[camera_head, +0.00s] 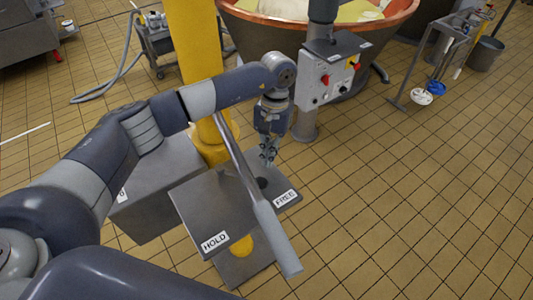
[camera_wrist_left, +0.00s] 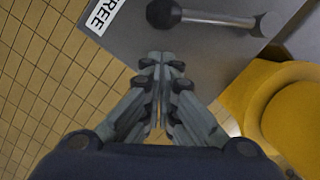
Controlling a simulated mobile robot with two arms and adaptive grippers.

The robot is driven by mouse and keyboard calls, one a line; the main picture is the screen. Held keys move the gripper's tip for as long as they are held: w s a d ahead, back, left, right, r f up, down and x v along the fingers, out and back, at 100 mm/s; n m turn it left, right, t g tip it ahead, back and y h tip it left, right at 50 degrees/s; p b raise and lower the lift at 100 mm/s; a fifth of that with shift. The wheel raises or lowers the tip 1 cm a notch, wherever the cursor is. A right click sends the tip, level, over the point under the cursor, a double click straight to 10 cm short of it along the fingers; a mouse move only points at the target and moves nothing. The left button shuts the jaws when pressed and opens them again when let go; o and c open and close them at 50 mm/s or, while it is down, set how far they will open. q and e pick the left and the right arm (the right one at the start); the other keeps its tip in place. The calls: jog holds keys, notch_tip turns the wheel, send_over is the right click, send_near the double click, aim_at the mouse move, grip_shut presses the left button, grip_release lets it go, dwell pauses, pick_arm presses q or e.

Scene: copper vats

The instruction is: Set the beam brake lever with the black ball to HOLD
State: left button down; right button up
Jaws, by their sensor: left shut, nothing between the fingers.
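The black ball (camera_head: 263,183) of the brake lever is by the FREE label (camera_head: 285,198) on a grey plate (camera_head: 205,205). The HOLD label (camera_head: 215,242) is at the plate's near left corner. In the left wrist view the black ball (camera_wrist_left: 163,13) sits on a grey rod (camera_wrist_left: 225,20) beside the FREE label (camera_wrist_left: 103,15). My left gripper (camera_head: 268,161) is shut and empty, close to the ball but apart from it in the left wrist view (camera_wrist_left: 161,56). My right gripper is not in view.
A long grey bar (camera_head: 262,208) slants across the plate in the head view, partly hiding it. A yellow column (camera_head: 195,45) stands behind. A control box (camera_head: 330,70) with red knobs is near my left wrist.

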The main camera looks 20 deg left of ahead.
pick_arm(q)
jog(key=shift+s+a+f+p, duration=0.15)
jog(key=shift+s+p, duration=0.15)
jog(key=shift+s, duration=0.3)
jog(key=shift+s+d+f+p, duration=0.15)
jog(key=shift+s+p, duration=0.1)
jog(key=shift+s, duration=0.35)
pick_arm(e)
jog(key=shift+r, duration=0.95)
pick_arm(q)
jog(key=shift+w+f, duration=0.1)
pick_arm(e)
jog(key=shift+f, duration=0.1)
